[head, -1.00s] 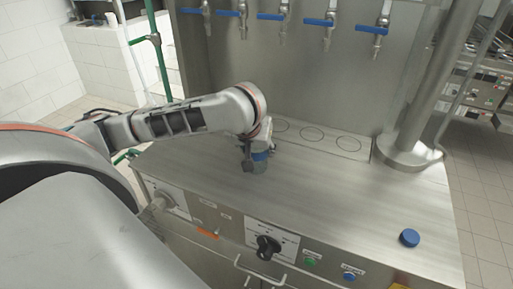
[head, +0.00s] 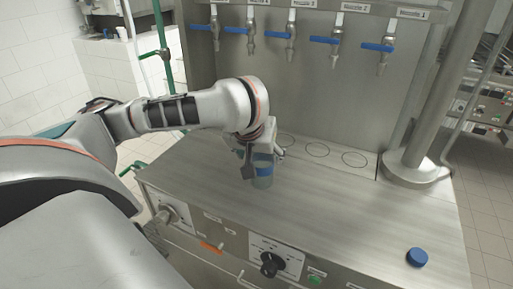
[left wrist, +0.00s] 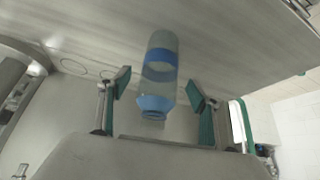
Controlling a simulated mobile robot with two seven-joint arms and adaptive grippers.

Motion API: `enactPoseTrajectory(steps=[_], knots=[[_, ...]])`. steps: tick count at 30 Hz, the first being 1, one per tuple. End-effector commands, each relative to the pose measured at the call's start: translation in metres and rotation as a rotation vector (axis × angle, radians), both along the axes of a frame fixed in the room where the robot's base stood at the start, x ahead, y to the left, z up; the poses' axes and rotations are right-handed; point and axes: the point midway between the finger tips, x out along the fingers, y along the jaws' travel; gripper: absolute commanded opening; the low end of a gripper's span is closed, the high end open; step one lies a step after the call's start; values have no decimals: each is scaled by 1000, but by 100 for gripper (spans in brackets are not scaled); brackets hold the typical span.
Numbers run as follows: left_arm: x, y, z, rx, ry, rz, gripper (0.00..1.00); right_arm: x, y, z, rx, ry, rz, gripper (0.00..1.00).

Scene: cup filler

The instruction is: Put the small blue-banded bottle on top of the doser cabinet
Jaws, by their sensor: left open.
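The small clear bottle with a blue band (head: 263,178) stands on the steel top of the cabinet (head: 335,215), below the row of nozzles. In the left wrist view the bottle (left wrist: 160,72) shows its blue band and blue cap, with the cap nearest the camera. My left gripper (head: 262,160) is at the bottle's upper part in the head view. In the wrist view its two green-padded fingers (left wrist: 158,90) are spread on either side of the bottle, with a visible gap on each side. My right gripper is not in view.
A row of blue-handled nozzles (head: 291,32) hangs on the back panel above several ring marks (head: 317,149). A thick steel column (head: 412,140) stands at right. A loose blue cap (head: 417,257) lies near the front right. The top between is clear.

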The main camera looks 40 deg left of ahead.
Motion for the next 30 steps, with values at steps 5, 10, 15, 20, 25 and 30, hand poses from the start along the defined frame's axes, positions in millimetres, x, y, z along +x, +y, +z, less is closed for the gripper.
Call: enactPoseTrajectory(steps=[5, 10, 15, 20, 25, 30], knots=[[-10, -5, 20, 1, -5, -2, 63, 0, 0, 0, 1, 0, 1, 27], [-18, -9, 34, 1, -4, -3, 63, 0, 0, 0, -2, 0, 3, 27], [-23, -11, 41, 0, -2, -1, 63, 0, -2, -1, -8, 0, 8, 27], [-26, -12, 44, 1, 0, 1, 63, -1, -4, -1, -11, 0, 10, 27], [-26, -12, 44, 1, 0, 1, 63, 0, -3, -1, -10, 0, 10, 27], [-26, -12, 44, 1, 0, 1, 63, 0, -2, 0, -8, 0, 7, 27]])
